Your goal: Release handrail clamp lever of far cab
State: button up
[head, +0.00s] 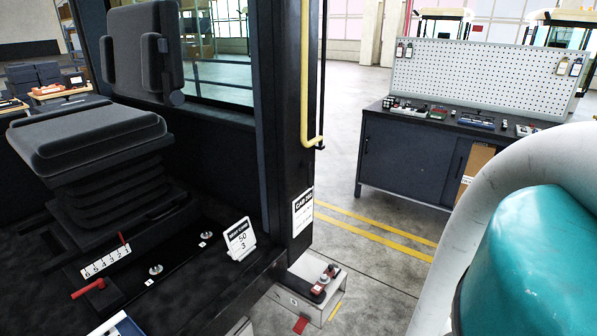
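A cab with a dark seat (90,135) fills the left of the head view. A yellow handrail (304,75) runs up its black corner pillar (284,120) and bends at its lower end into a small dark fitting (320,146). I cannot make out a clamp lever there. A label beginning "CAB" (303,212) is on the pillar below. A red lever-like handle (88,289) lies low on the cab floor beside a numbered white scale (105,262). Whether this is the far cab is not clear. My gripper is out of view; part of my arm fills the right side.
A white card (240,239) stands on the cab floor edge. A pale box with a red button (318,289) sits low beside the cab. A dark workbench with a pegboard (480,75) stands back right. Open floor with yellow lines (375,231) lies between.

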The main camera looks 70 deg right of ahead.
aim_at(307, 164)
jog(key=z, duration=1.6)
